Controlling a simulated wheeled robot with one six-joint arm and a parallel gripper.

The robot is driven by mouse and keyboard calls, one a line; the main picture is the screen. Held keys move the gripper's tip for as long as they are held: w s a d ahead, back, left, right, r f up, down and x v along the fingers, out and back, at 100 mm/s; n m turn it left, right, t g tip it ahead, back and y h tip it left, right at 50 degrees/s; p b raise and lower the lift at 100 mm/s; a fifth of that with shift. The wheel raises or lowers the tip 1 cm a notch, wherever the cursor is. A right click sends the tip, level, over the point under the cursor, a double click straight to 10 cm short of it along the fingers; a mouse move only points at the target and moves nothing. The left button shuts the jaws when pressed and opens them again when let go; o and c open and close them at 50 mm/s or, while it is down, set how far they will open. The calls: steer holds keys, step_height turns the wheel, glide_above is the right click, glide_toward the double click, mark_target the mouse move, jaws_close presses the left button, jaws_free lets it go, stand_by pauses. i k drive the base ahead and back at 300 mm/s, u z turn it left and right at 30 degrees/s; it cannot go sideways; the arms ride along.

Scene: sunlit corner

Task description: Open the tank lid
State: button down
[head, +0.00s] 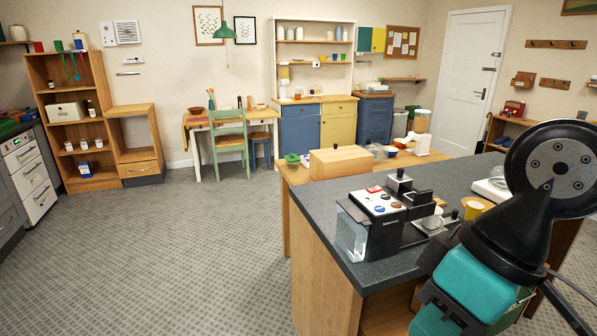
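A black and white coffee machine (385,232) stands on the dark countertop, near its left edge. A clear tank (351,238) is on the machine's left side. A thin dark lid (353,211) appears to lie flat over the tank; it looks closed, but it is small in this view. The machine's white top panel has red, blue and brown round marks. My black and teal arm fills the lower right, to the right of the machine and apart from the tank. My gripper's fingertips do not show, and I cannot tell where they are.
The dark countertop (330,244) has a wooden front. A wooden box (340,162) stands behind the machine on a lower wooden surface. A yellow cup (474,209) and a white scale-like item (491,189) are near my arm. Open carpet (215,250) lies to the left.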

mark_target(356, 214)
steer(key=u, duration=2.25)
steer(key=i, duration=2.65)
steer(key=z, duration=3.05)
